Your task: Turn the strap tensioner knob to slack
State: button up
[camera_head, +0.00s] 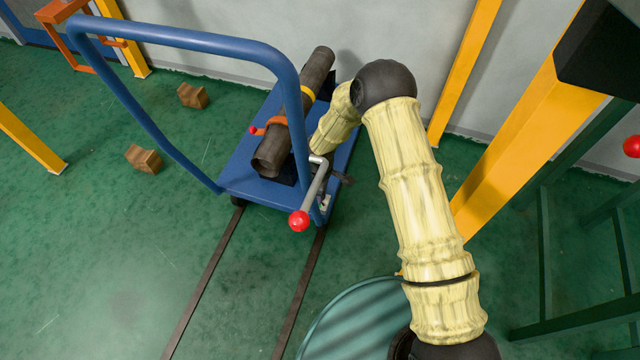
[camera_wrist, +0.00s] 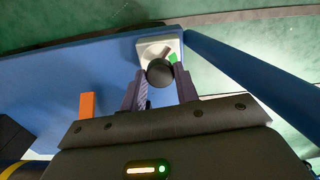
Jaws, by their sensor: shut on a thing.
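The tensioner knob (camera_wrist: 160,73) is a dark round knob on a pale square plate (camera_wrist: 145,48) at the edge of the blue cart deck. A green mark (camera_wrist: 173,57) shows on the plate beside it. In the wrist view, my gripper (camera_wrist: 160,80) has its two fingers closed around the knob's sides. In the head view, my arm reaches down to the cart's near right side, and the knob and fingertips are hard to make out there.
The blue cart (camera_head: 240,175) has a tall push handle (camera_head: 180,35). A grey lever with a red ball (camera_head: 299,221) stands close by my gripper. Wooden blocks (camera_head: 145,158) lie on the floor at left. A yellow post (camera_head: 520,130) stands at right.

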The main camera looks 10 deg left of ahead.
jog(key=n+p, duration=0.5)
jog(key=n, duration=0.1)
jog(key=shift+r, duration=0.15)
jog(key=n+p, duration=0.2)
jog(key=n, duration=0.4)
jog(key=shift+n+p, duration=0.35)
jog(key=shift+n, duration=0.05)
jog(key=n+p, duration=0.1)
jog(key=n, duration=1.2)
jog(key=shift+f, duration=0.2)
jog(key=o, duration=1)
jog(key=shift+c, duration=0.2)
jog(key=shift+r, duration=0.15)
